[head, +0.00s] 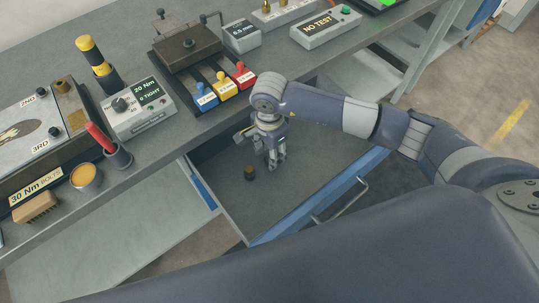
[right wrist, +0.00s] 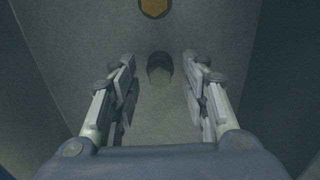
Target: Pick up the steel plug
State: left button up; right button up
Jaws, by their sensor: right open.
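My right gripper (head: 274,160) reaches down into the open drawer (head: 315,187) and is open. In the right wrist view its two fingers (right wrist: 160,95) are spread, with nothing held between them. A grey cylinder with a dark rim, which looks like the steel plug (right wrist: 160,68), shows between the fingertips in that view, apart from both. I cannot make it out in the head view, where the gripper may hide it. A second, dark plug with a brass-coloured top (head: 250,173) stands left of the gripper. Its hexagonal top (right wrist: 154,7) shows at the wrist view's upper edge.
The drawer's blue front (head: 320,195) and side walls surround the gripper. The bench above holds colour-tagged levers (head: 224,89), a torque box (head: 141,108), a "NO TEST" box (head: 325,27) and a cup (head: 86,178). Much of the drawer floor is bare.

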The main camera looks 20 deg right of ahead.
grip_shut()
notch_tip(320, 180, up, 10)
jog(key=b, duration=0.1)
dwell(0.5)
jog(key=shift+d+r, duration=0.1)
